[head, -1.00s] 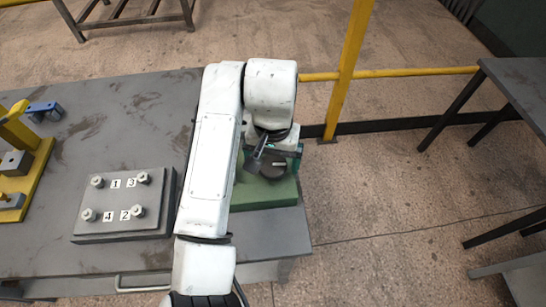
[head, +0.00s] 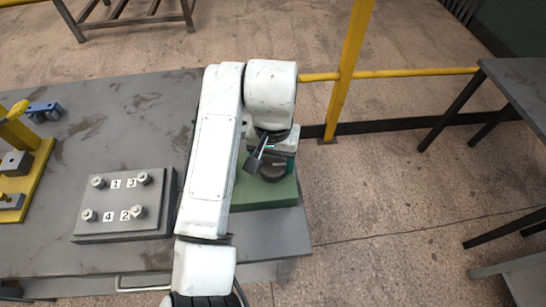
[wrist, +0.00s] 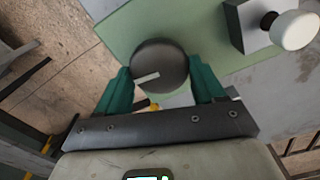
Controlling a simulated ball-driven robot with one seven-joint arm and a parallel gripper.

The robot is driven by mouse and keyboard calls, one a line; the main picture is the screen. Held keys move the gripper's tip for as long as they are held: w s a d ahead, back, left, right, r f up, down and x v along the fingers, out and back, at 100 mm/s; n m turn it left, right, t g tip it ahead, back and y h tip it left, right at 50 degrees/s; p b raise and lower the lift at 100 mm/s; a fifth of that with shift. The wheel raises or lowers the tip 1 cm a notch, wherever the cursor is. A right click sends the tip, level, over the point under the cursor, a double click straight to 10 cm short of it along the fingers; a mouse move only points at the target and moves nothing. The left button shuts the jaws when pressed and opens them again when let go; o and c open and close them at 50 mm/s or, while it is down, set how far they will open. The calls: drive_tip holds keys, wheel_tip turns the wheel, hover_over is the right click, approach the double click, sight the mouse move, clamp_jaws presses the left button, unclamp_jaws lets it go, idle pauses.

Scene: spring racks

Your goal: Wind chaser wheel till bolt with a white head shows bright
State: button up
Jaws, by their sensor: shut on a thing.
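The chaser wheel (wrist: 160,66) is a dark round knob with a pale line across its top, on a green base. In the wrist view, my gripper (wrist: 162,80) has its two green fingers on either side of it, shut on it. In the head view, the wheel (head: 272,172) shows below my gripper (head: 276,158), partly covered by it. A white rounded head (wrist: 295,30) stands beside a grey block on the same base, right of the wheel in the wrist view. I cannot tell whether it is the named bolt or whether it is bright. It is hidden in the head view.
The green base (head: 265,194) sits near the right end of the grey table (head: 130,110). A grey plate (head: 150,224) with bolts and number labels lies to the left. A yellow fixture (head: 32,165) stands further left. A yellow rail (head: 420,71) runs behind.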

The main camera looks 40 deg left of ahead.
drive_tip(key=shift+r, duration=0.1)
drive_tip(key=m+p, duration=0.3)
drive_tip(key=m, duration=0.1)
drive_tip(key=shift+w+d+r+m, duration=0.1)
drive_tip(key=shift+m, duration=0.3)
drive_tip(key=m+p, duration=0.3)
drive_tip(key=m, duration=0.3)
drive_tip(key=shift+d, duration=0.1)
drive_tip(key=m+p, duration=0.1)
drive_tip(key=m, duration=0.4)
drive_tip(key=shift+m+p, duration=0.35)
drive_tip(key=shift+m, duration=0.05)
drive_tip(key=m+p, duration=0.1)
drive_tip(key=m, duration=0.4)
drive_tip(key=shift+m, duration=0.4)
drive_tip(key=shift+s, duration=0.2)
drive_tip(key=o, duration=1)
drive_tip(key=shift+d, duration=0.1)
drive_tip(key=shift+o, duration=0.2)
